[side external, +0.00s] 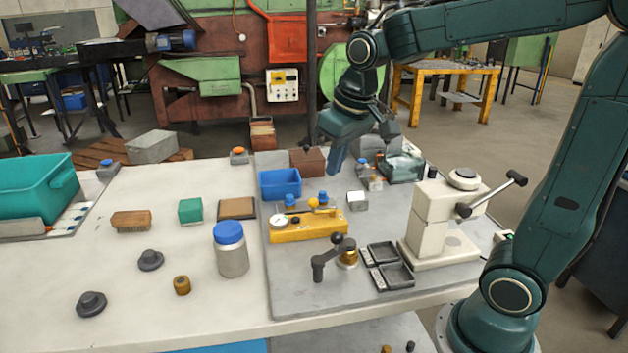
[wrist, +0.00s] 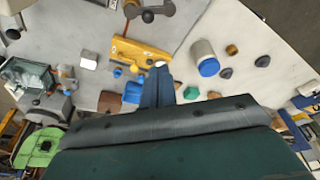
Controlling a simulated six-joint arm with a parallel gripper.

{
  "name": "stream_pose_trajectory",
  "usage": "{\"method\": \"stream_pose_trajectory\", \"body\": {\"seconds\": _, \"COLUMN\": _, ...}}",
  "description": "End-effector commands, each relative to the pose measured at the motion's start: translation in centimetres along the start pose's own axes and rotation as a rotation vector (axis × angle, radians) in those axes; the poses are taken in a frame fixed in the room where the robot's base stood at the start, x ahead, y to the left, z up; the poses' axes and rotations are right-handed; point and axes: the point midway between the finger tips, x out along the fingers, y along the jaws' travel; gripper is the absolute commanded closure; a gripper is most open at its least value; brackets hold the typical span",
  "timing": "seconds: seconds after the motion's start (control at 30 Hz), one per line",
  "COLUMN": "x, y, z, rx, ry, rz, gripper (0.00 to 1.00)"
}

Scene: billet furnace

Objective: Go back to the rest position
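My gripper (side external: 335,168) hangs above the back of the grey work plate, fingers pointing down, clear of the things below. In the wrist view its blue fingers (wrist: 157,85) lie together, and I see nothing held between them. The blue bin (side external: 280,184) stands below and to the left of the fingers in the side view; the fingers partly hide it in the wrist view. The yellow fixture (side external: 308,229) with a round dial gauge stands in front of the bin, apart from the gripper. No rest position is marked in either view.
A white press (side external: 440,220) with a lever stands at right, near my arm. A blue-capped jar (side external: 231,250), a green block (side external: 190,210) and a teal crate (side external: 35,187) occupy the left. Black trays (side external: 390,268) lie in front. The space around the raised gripper looks free.

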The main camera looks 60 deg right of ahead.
Motion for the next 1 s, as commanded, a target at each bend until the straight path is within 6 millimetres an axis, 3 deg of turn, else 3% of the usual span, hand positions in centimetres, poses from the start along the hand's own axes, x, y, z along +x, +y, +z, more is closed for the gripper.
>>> {"method": "stream_pose_trajectory", "body": {"seconds": 0.3, "x": -3.0, "y": -1.0, "z": 6.1, "rx": -0.048, "ry": 0.096, "rz": -0.015, "gripper": 1.0}}
{"method": "stream_pose_trajectory", "body": {"seconds": 0.6, "x": -3.9, "y": -1.5, "z": 11.5, "rx": -0.091, "ry": 0.181, "rz": -0.031, "gripper": 1.0}}
{"method": "stream_pose_trajectory", "body": {"seconds": 0.8, "x": -3.8, "y": -1.6, "z": 13.8, "rx": -0.108, "ry": 0.216, "rz": -0.038, "gripper": 1.0}}
{"method": "stream_pose_trajectory", "body": {"seconds": 1.0, "x": -3.7, "y": -1.6, "z": 14.5, "rx": -0.114, "ry": 0.225, "rz": -0.04, "gripper": 1.0}}
